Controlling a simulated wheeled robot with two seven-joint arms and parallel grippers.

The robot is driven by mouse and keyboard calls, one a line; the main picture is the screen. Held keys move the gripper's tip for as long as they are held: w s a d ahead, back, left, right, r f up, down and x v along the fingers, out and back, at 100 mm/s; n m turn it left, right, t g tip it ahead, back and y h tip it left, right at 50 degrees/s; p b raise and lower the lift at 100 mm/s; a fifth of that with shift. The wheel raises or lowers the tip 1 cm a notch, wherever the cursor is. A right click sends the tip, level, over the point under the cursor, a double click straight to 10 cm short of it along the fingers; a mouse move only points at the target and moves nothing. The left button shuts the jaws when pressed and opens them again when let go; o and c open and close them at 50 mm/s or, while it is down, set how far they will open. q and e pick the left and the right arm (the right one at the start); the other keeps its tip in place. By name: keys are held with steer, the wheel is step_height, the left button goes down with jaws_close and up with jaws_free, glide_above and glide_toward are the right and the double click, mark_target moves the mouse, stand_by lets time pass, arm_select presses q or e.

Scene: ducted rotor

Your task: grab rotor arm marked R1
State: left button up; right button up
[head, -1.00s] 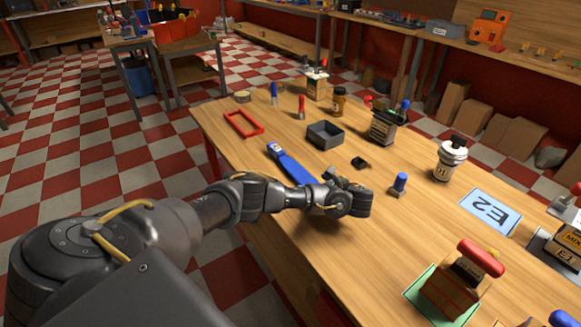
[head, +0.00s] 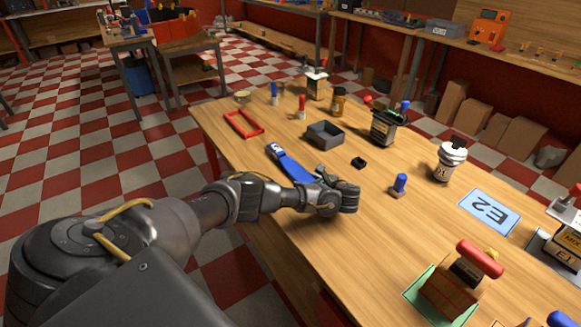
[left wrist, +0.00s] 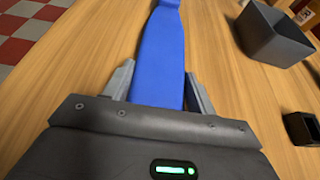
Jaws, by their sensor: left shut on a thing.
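A long flat blue rotor arm (head: 290,165) lies on the wooden table, with a white mark near its far end that is too small to read. My left gripper (head: 318,184) is at its near end. In the left wrist view the two fingers (left wrist: 160,82) stand on either side of the blue rotor arm (left wrist: 161,45), shut on it. The part of the rotor arm behind the gripper's body is hidden. My right gripper is not in view.
A grey open box (head: 325,135) and a small black block (head: 359,162) lie right of the rotor arm. A red frame (head: 244,124) lies at the far left.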

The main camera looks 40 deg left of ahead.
arm_select(q)
steer(key=shift+r, duration=0.15)
steer(key=shift+c, duration=0.3)
steer(key=shift+r, duration=0.25)
step_height(320, 180, up, 2)
steer(key=shift+w+r, duration=0.1)
steer(key=shift+r, duration=0.1)
steer(key=r, duration=0.1)
steer(key=s+d+r, duration=0.2)
steer(key=r, duration=0.1)
steer(key=shift+s+p, duration=0.15)
steer(key=shift+p, duration=0.2)
steer(key=shift+s+d+r+p, duration=0.2)
steer(key=shift+r+p, duration=0.25)
steer(key=shift+p, duration=0.15)
steer(key=shift+s+d+r+p, duration=0.1)
steer(key=shift+s+r+p, duration=0.1)
steer(key=shift+r+p, duration=0.35)
steer(key=s+d+r+p, duration=0.4)
steer(key=s+d+p, duration=0.2)
steer(key=p, duration=1.1)
steer(key=shift+s+d, duration=0.3)
steer(key=shift+s, duration=0.5)
